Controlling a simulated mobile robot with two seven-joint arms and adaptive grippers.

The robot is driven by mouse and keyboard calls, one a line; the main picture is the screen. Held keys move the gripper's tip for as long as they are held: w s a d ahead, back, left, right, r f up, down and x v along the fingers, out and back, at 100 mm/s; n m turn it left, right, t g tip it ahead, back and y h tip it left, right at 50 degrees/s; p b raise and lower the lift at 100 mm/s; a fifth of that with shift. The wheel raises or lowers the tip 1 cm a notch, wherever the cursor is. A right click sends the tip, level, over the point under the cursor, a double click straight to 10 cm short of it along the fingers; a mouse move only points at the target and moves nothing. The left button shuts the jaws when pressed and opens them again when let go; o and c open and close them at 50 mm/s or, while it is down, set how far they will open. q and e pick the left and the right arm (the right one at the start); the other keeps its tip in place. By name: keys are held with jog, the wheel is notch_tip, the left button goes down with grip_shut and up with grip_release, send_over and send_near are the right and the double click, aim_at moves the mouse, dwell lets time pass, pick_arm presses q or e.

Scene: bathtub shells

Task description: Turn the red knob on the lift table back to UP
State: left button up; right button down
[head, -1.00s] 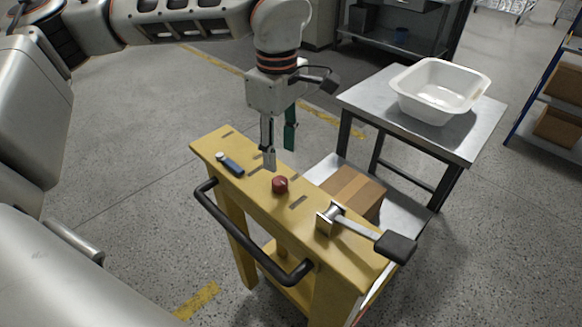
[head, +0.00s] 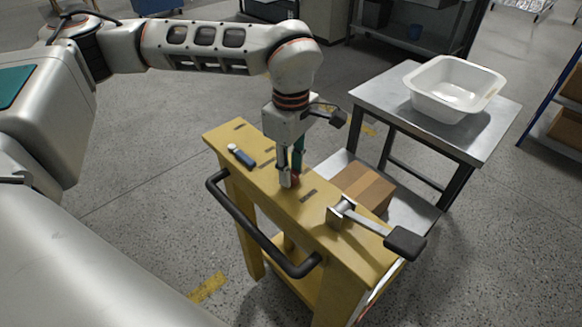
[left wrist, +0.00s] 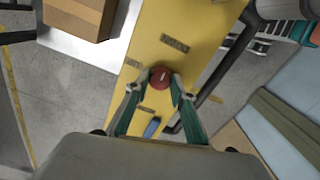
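The red knob (left wrist: 160,77) sits on the yellow top of the lift table (head: 262,185). In the head view the knob (head: 296,180) is partly hidden by my left gripper (head: 291,178), which points down over it. In the left wrist view the two fingertips of my left gripper (left wrist: 157,86) stand on either side of the knob. The right-hand finger is close to it and a gap shows at the left-hand one. The gripper is open. Small label plates lie around the knob; their words are too small to read. My right gripper is not in view.
A blue-handled item (head: 243,157) lies at the table's far end. A lever with a black pad (head: 404,243) stands at the near end, and a black handle bar (head: 250,232) runs along the side. A white tub (head: 453,88) rests on a steel table (head: 385,98) behind.

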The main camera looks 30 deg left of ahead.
pick_arm(q)
jog(key=shift+c, duration=1.3)
jog(key=n+b, duration=0.1)
jog(key=n, duration=0.3)
jog(key=n+b, duration=0.1)
jog(key=n, duration=0.3)
jog(key=n+b, duration=0.1)
jog(key=n, duration=0.4)
jog(key=shift+n, duration=0.3)
jog(key=shift+r+n+b, duration=0.1)
jog(key=shift+n+b, duration=0.25)
jog(key=shift+n, duration=1.75)
jog(key=shift+w, duration=0.1)
